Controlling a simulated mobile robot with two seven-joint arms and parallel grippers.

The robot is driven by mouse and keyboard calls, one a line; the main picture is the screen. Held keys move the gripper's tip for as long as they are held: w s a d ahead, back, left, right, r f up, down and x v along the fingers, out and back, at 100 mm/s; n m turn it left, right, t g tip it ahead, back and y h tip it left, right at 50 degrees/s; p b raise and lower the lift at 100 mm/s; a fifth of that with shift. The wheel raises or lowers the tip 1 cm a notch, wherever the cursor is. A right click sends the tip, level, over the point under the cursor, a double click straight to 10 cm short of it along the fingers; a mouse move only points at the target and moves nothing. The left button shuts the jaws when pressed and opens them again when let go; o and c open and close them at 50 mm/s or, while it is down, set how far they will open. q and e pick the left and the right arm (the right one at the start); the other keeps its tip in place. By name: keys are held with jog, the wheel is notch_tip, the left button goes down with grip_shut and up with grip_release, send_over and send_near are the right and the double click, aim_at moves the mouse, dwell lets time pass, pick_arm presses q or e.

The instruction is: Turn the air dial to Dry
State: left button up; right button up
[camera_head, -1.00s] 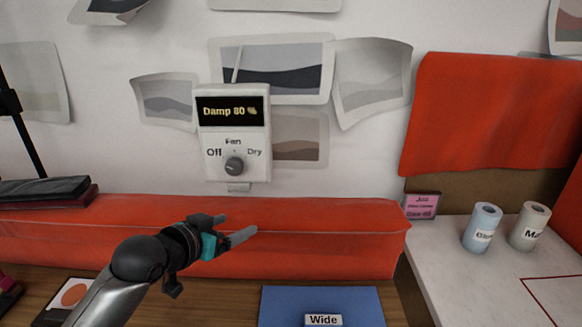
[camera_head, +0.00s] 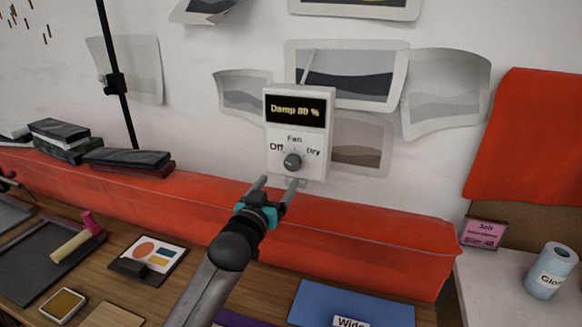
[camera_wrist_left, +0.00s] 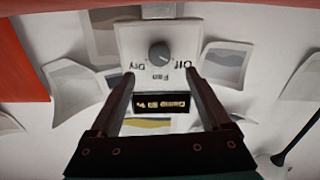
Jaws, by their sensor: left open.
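The white fan control box (camera_head: 273,150) hangs on the wall. Its display (camera_head: 299,109) reads "Damp 80 %". Below the display is the grey round air dial (camera_head: 292,161), with "Off" to its left, "Fan" above and "Dry" to its right. I cannot tell clearly which way the dial points. My left gripper (camera_head: 278,183) is open and empty, in front of and just below the box, its fingers pointing toward it. In the left wrist view the box appears upside down, with the dial (camera_wrist_left: 159,52) beyond and between the open fingers (camera_wrist_left: 159,75). My right gripper is not in view.
A long red padded ledge (camera_head: 370,225) runs along the wall below the box. Dark books (camera_head: 128,158) and a black stand (camera_head: 115,85) are at left. A blue board (camera_head: 350,303) lies on the wooden table. Paper prints cover the wall around the box.

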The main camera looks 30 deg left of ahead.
aim_at(291, 165)
pick_arm(q)
jog(key=x, duration=0.9)
jog(key=shift+w, duration=0.15)
grip_shut()
dwell(0.5)
